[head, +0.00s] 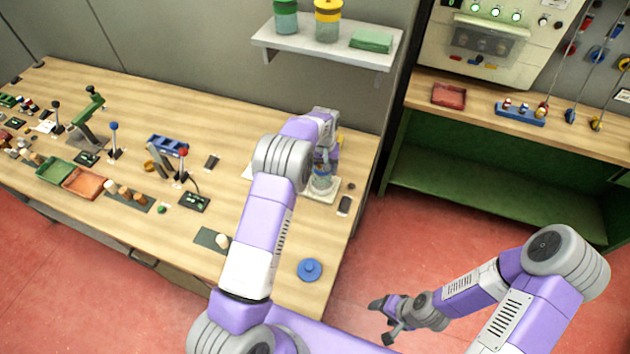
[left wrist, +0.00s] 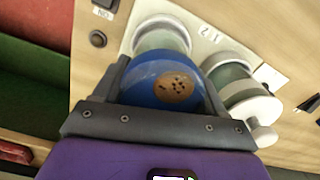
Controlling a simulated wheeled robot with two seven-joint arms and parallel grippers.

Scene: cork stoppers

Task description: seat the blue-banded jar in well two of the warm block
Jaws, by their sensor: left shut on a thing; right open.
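The blue-banded jar (head: 322,182) is at the right end of the wooden table, under my left gripper (head: 325,160). In the left wrist view its blue top (left wrist: 150,84) with a speckled cork disc sits between the two fingers of my left gripper (left wrist: 165,92), which is shut on it. The pale warm block (head: 332,193) is below the jar; in the left wrist view the block (left wrist: 204,48) carries the marks 2 and 1. My right gripper (head: 385,318) is open and empty over the floor.
A blue round lid-like piece (head: 309,269) lies near the table's front. A dark small item (head: 344,205) lies beside the block. A wall shelf (head: 330,43) holds a green-topped jar (head: 286,18), a yellow-topped jar (head: 327,20) and green cloth (head: 371,41). Coloured trays stand left.

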